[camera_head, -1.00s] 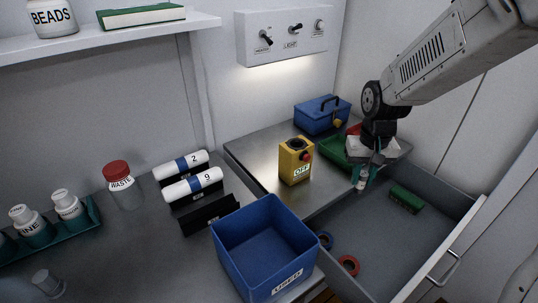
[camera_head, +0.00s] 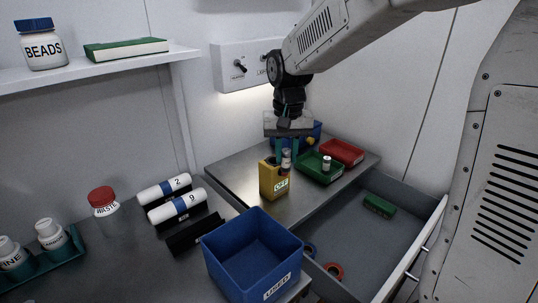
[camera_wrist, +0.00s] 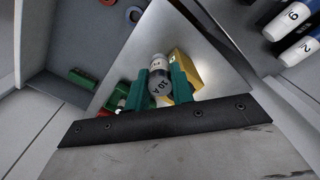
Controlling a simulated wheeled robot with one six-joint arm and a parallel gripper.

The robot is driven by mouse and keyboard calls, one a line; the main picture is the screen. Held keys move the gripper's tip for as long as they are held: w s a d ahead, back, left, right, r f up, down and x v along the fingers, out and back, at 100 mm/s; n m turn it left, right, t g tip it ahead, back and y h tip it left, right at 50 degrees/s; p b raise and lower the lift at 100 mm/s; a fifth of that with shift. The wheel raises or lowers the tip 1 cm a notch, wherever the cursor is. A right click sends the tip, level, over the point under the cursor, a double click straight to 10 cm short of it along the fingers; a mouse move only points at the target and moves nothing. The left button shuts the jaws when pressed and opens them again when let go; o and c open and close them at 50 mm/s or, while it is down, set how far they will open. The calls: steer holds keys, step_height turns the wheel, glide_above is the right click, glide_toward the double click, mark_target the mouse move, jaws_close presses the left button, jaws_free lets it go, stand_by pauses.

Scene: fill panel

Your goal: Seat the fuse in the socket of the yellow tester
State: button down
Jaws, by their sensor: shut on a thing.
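The yellow tester (camera_head: 272,181) stands upright on the metal top, with an OFF label on its front. My gripper (camera_head: 286,154) is over the tester's top right corner, pointing down. Its teal fingers are shut on the fuse (camera_head: 286,161), a grey and white cylinder held upright. In the wrist view the fuse (camera_wrist: 160,78) shows a "10 A" mark between the fingers, with part of the yellow tester (camera_wrist: 181,88) behind it to the right. The socket is hidden by the fuse and fingers; I cannot tell whether the fuse touches the tester.
A green tray (camera_head: 312,172) with a white cylinder (camera_head: 326,163) and a red tray (camera_head: 343,150) lie right of the tester. A blue toolbox (camera_head: 316,131) is behind my gripper. The blue USED bin (camera_head: 250,260) stands in front. An open drawer (camera_head: 370,245) is at right.

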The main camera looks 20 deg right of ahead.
steer(key=w, duration=0.8)
steer(key=shift+d+f, duration=0.15)
steer(key=shift+f, duration=2.05)
steer(key=c, duration=1.2)
jaws_free()
steer(key=shift+r, duration=0.1)
step_height(320, 180, up, 12)
steer(key=s+d+r+n, duration=0.1)
steer(key=s, duration=0.9)
steer(key=s+d+r+n, duration=0.1)
steer(key=s+r, duration=0.1)
steer(key=s, duration=0.7)
steer(key=s+f, duration=0.3)
steer(key=s, duration=0.5)
steer(key=s+f+n+t, duration=0.1)
steer(key=s+f, duration=0.2)
steer(key=s, duration=0.5)
steer(key=shift+f, duration=0.15)
